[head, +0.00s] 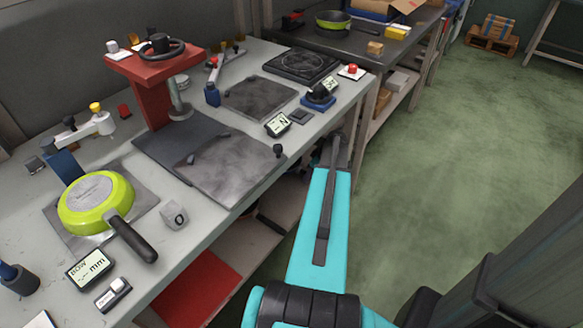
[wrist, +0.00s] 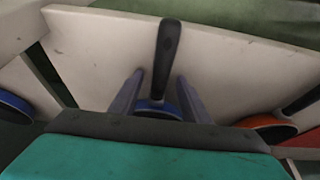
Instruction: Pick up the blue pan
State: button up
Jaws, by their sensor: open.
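In the wrist view my gripper (wrist: 158,85) is open, one finger on each side of a blue pan (wrist: 157,107). The pan's black handle (wrist: 167,45) runs between the fingers and on past their tips. Most of the pan body is hidden behind my gripper's palm; no firm contact with the fingers shows. Another blue pan (wrist: 14,106) is partly visible at the left edge. In the head view my turquoise arm reaches toward the bench edge; my fingertips and the blue pan cannot be made out there.
The wrist view shows a pale shelf board (wrist: 230,65) and an orange pan (wrist: 262,121) to the right. In the head view a lime-green pan (head: 95,200) lies upside down on the workbench (head: 210,235). A red sheet (head: 198,290) lies on the shelf below. Green floor is clear at right.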

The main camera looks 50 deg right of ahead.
jog(key=shift+f, duration=0.15)
dwell(0.3)
grip_shut()
jog(key=shift+r, duration=0.2)
